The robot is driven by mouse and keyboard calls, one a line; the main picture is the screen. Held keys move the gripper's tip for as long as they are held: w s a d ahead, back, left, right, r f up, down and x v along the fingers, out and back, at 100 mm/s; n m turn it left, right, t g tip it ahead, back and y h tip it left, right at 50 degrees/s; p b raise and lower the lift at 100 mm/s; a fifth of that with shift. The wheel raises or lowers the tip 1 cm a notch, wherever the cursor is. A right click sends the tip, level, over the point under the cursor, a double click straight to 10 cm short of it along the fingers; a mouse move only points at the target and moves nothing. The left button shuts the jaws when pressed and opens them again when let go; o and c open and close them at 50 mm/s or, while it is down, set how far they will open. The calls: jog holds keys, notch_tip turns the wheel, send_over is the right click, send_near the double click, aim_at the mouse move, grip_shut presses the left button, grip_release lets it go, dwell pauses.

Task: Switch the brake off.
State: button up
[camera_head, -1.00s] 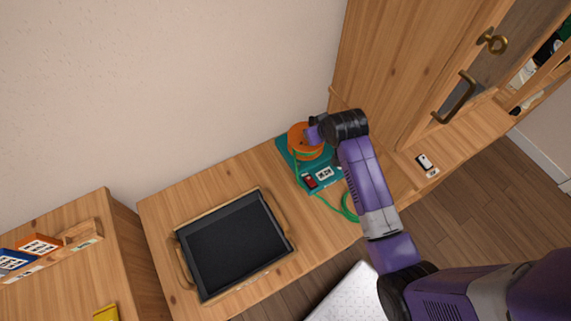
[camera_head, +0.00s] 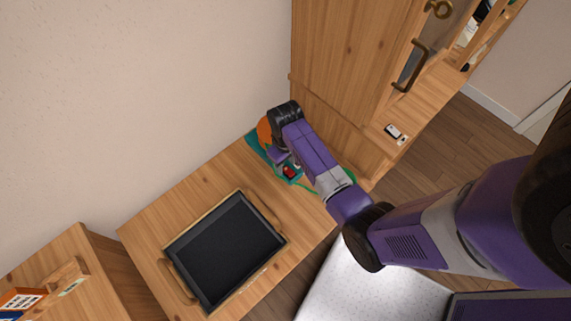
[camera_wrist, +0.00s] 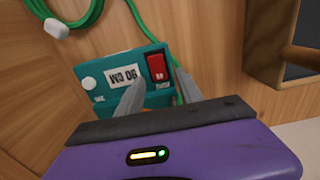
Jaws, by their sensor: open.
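In the head view the red switch (camera_head: 291,172) shows beside my arm, near the teal base (camera_head: 257,146) and a partly hidden orange reel (camera_head: 264,130). My gripper (camera_wrist: 157,84) is open and empty. Its two grey fingertips lie on either side of the switch's lower end in the wrist view; I cannot tell whether they touch it. Which way the rocker is tipped is unclear.
A green cable (camera_wrist: 145,25) runs from the device. A black tray (camera_head: 225,250) with wooden handles sits on the same wooden top. A tall wooden cabinet (camera_head: 345,60) stands close behind on the right. A small phone-like item (camera_head: 393,131) lies on the ledge.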

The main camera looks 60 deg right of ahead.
jog(key=shift+f, duration=0.55)
grip_shut()
jog(key=shift+s+r+t+p, duration=0.15)
jog(key=shift+s+t+p, duration=0.15)
jog(key=shift+t+p, duration=0.3)
jog(key=shift+s+a+t+h+p, duration=0.1)
jog(key=shift+t+h+p, duration=0.35)
jog(key=shift+t, duration=0.55)
